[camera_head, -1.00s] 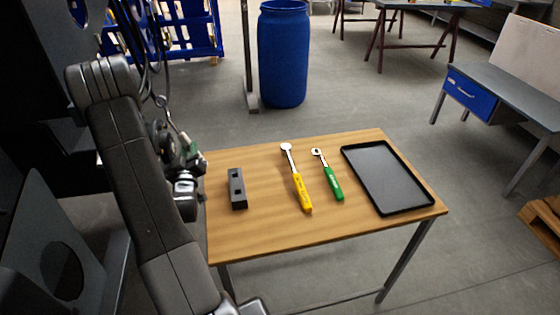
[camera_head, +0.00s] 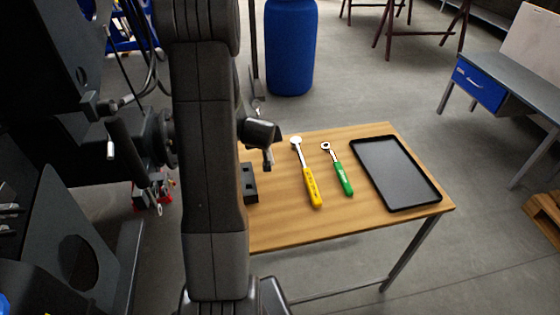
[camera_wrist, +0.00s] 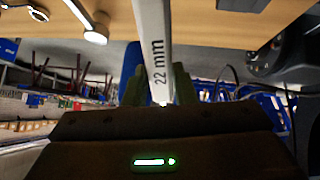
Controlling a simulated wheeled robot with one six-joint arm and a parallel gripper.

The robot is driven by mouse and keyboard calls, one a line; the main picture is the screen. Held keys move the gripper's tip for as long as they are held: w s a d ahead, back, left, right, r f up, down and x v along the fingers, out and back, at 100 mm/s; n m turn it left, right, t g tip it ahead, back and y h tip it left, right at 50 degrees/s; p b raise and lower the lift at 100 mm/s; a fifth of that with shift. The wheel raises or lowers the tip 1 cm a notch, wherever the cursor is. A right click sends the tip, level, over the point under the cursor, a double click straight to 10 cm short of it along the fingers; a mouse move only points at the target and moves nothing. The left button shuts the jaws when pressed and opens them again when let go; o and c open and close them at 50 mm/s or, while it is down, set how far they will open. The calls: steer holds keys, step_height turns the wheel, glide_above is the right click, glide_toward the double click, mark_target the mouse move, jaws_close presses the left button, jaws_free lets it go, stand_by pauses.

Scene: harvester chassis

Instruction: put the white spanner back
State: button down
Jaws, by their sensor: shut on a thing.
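The white spanner (camera_wrist: 156,45), a pale shaft marked "22 mm", runs up the wrist view from between my fingers. My gripper (camera_wrist: 158,92) is shut on it. The far end of the spanner passes out of the top of that view.
The wooden table (camera_head: 290,225) holds a black block (camera_head: 250,183) partly behind my arm, a yellow-handled tool (camera_head: 312,188), a green-handled tool (camera_head: 344,180) and a black tray (camera_head: 396,172). Dark chassis panels (camera_head: 50,225) stand at left. A blue barrel (camera_head: 290,50) stands behind.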

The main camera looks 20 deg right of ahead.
steer(key=shift+s+d+g+y, duration=0.15)
steer(key=shift+s+d+g, duration=0.05)
steer(key=shift+s, duration=0.2)
steer(key=shift+s+d+g+y, duration=0.15)
steer(key=shift+s+g, duration=0.05)
steer(key=shift+s, duration=0.2)
steer(key=s+g+y, duration=0.2)
steer(key=s+g, duration=0.1)
steer(key=s, duration=0.6)
steer(key=shift+s, duration=0.3)
steer(key=shift+f+m, duration=0.1)
steer(key=shift+m, duration=0.2)
step_height(320, 180, down, 8)
steer(key=b, duration=0.8)
steer(key=c, duration=1.1)
jaws_free()
steer(key=shift+s, duration=0.1)
